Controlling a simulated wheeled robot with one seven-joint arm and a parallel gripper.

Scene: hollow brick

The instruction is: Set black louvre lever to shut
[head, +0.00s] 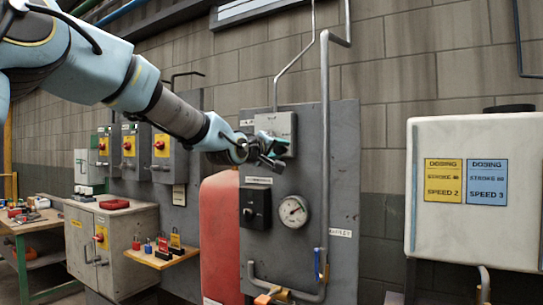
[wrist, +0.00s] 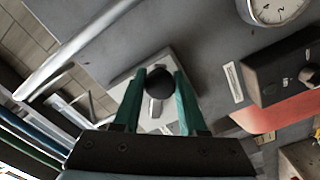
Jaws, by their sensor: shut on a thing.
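The louvre lever shows in the wrist view as a round black knob (wrist: 159,79) on a pale stem, in front of a light grey box (wrist: 200,85). My gripper (wrist: 160,76) has one teal finger on each side of the knob and is shut on it. In the head view, my gripper (head: 270,154) is at the lower front of the grey box (head: 275,128), high on the dark panel. There the gripper hides most of the lever, so its angle is hard to read.
Below the box are a black switch box (head: 255,208) and a round gauge (head: 293,211). A vertical grey pipe (head: 325,150) runs close on the right. A red tank (head: 220,235) stands left of the panel. A white dosing tank (head: 475,235) is at far right.

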